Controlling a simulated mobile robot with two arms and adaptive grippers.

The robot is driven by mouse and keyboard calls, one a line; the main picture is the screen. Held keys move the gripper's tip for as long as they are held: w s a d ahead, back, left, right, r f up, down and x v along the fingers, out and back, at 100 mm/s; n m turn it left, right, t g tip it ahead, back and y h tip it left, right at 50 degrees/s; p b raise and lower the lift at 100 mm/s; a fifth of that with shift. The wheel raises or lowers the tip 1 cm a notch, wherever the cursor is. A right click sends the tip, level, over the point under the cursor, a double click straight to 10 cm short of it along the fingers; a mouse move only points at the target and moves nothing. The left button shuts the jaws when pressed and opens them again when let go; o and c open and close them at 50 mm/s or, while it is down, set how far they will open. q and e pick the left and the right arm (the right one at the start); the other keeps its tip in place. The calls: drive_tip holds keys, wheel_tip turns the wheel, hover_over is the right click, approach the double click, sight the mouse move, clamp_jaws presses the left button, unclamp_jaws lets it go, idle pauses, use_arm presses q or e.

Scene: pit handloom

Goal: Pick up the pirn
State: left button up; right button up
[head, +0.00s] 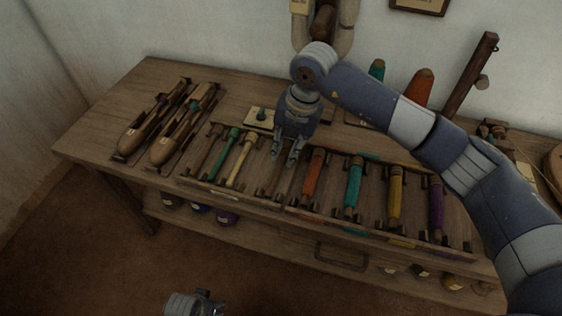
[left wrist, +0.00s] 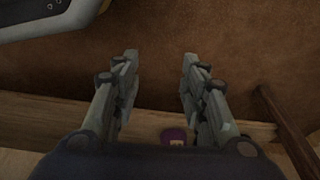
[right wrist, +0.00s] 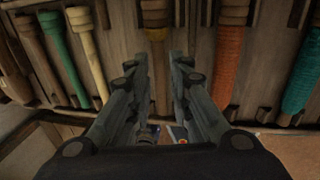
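Several pirns lie side by side in a wooden rack (head: 330,215) on the bench, and the task does not say which one is meant. A bare brown pirn (right wrist: 155,36) lies below and between the fingers of my right gripper (right wrist: 160,62); in the head view my right gripper (head: 285,158) hides part of this pirn. The right fingers are apart, and I cannot tell whether they touch it. To its left are cream (head: 240,163) and green (head: 225,153) pirns; to its right are orange (head: 313,175) and teal (head: 354,186) ones. My left gripper (left wrist: 160,62) is open and empty over the floor.
Two wooden shuttles (head: 155,118) (head: 183,128) lie at the bench's left end. Yellow (head: 395,196) and purple (head: 436,205) pirns are further right. Behind stand green and orange cones (head: 421,88) and a wooden post (head: 470,77). A lower shelf holds several jars.

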sight(281, 164)
drive_tip(key=f, duration=0.2)
drive_tip(key=a+f, duration=0.1)
drive_tip(key=shift+f, duration=0.4)
drive_tip(key=shift+w+f, duration=0.1)
drive_tip(key=shift+f, duration=0.2)
clamp_jaws()
use_arm(q)
drive_tip(key=shift+w+r, duration=0.1)
drive_tip(key=shift+r, duration=0.6)
use_arm(e)
drive_tip(key=shift+r, duration=0.1)
